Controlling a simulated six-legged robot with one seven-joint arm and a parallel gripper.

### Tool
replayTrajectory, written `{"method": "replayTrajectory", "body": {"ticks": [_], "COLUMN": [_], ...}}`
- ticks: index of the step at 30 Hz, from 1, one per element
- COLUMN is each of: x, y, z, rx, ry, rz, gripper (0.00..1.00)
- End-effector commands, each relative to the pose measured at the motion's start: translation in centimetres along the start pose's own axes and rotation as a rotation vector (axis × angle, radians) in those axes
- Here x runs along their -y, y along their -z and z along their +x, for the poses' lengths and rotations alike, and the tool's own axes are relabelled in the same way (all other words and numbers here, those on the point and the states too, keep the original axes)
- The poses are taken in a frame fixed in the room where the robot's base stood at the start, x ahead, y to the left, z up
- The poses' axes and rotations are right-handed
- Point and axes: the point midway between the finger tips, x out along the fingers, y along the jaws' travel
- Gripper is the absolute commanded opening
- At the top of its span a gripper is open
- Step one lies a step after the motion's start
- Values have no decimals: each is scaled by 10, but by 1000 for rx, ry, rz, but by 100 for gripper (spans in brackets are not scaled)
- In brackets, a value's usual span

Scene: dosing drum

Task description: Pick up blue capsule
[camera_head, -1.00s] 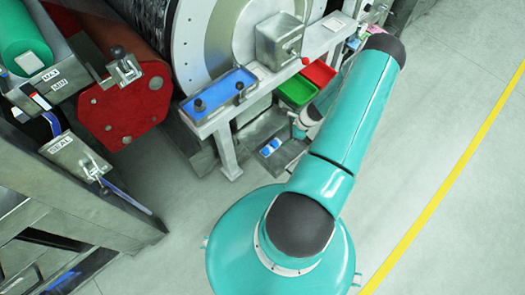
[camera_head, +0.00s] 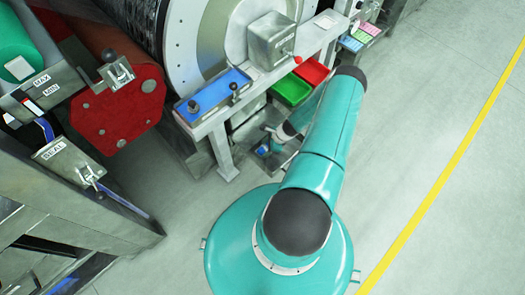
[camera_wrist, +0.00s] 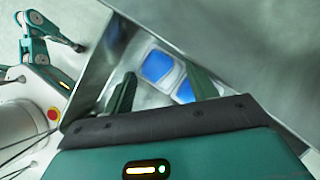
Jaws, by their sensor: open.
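Two blue-and-clear capsules lie in a metal bin in the wrist view. One blue capsule (camera_wrist: 157,66) lies between the tips of my open gripper (camera_wrist: 161,76). The other blue capsule (camera_wrist: 185,91) lies below it to the right, partly hidden by my right finger and the gripper body. I cannot tell whether the fingers touch either one. In the head view, a small blue patch of the capsules (camera_head: 262,150) shows beside my gripper end, low by the machine's frame, and my arm hides much of the bin.
Smooth metal walls (camera_wrist: 230,40) of the bin stand close around the fingers. Above it in the head view are a green tray (camera_head: 292,90), a red tray (camera_head: 311,71) and a blue-topped ledge (camera_head: 214,92). A red roller plate (camera_head: 117,115) stands left. Floor is clear at right.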

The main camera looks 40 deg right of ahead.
Motion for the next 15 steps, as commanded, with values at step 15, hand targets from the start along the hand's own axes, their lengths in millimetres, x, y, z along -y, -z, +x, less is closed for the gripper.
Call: {"method": "replayTrajectory", "body": {"ticks": [15], "x": [0], "y": [0], "z": [12], "rx": [-1], "ry": [0], "rz": [-1], "gripper": [41]}}
